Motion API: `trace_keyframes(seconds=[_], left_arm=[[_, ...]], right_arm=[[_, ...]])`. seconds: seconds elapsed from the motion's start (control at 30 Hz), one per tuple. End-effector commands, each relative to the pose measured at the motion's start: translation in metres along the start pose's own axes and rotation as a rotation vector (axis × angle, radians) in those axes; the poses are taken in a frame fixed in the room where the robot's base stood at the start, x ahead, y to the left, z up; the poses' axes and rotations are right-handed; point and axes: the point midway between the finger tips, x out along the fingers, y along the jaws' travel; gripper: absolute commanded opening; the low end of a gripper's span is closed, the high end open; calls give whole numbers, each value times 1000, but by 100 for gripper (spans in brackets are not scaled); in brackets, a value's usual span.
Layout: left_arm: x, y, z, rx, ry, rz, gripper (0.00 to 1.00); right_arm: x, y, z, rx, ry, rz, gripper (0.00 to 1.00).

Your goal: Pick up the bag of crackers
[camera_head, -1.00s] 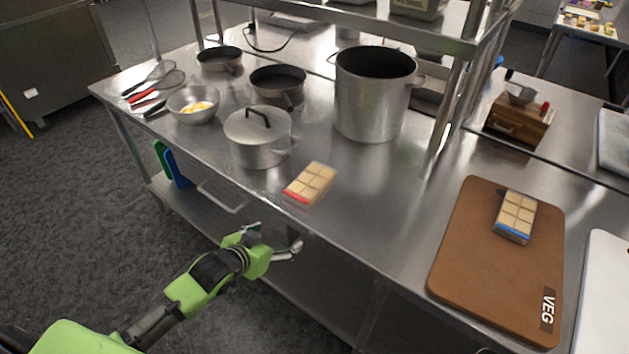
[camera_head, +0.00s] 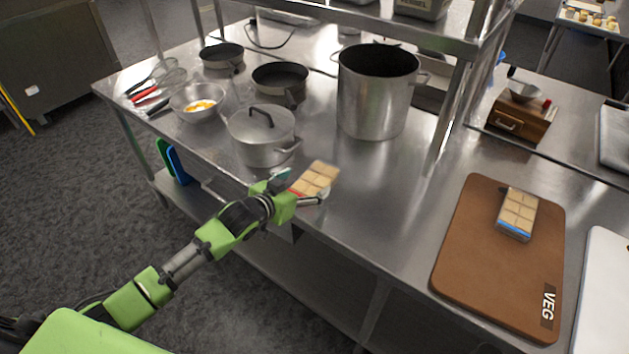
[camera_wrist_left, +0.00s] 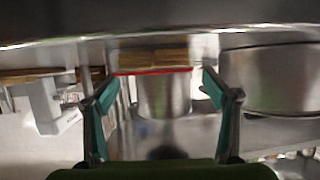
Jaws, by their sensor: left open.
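A bag of crackers (camera_head: 318,177) with a red edge lies on the steel table near its front edge. It also shows in the left wrist view (camera_wrist_left: 152,58), ahead of the fingers, with its red edge toward me. My left gripper (camera_head: 302,188) is open at the front side of this bag, its fingers spread to either side in the left wrist view (camera_wrist_left: 157,85). I cannot tell whether they touch it. A second bag of crackers (camera_head: 517,212), with a blue edge, lies on the brown cutting board (camera_head: 475,255) at the right. My right gripper is not in view.
A lidded pot (camera_head: 262,138) stands just behind and left of the red-edged bag. A tall stockpot (camera_head: 372,110) stands behind it, under a steel shelf. Pans and a bowl (camera_head: 190,105) are at the back left. The table between bag and board is clear.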

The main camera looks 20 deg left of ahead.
Motion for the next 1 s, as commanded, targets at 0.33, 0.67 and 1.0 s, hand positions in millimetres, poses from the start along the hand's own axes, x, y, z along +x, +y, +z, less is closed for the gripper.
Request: trace_keyframes(seconds=[0.33, 0.67, 1.0], left_arm=[[40, 5, -1, -2, 1, 0, 79], [49, 5, 0, 0, 1, 0, 79], [49, 5, 0, 0, 2, 0, 36]], right_arm=[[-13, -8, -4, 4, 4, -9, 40], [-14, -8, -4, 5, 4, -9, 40], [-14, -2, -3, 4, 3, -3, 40]])
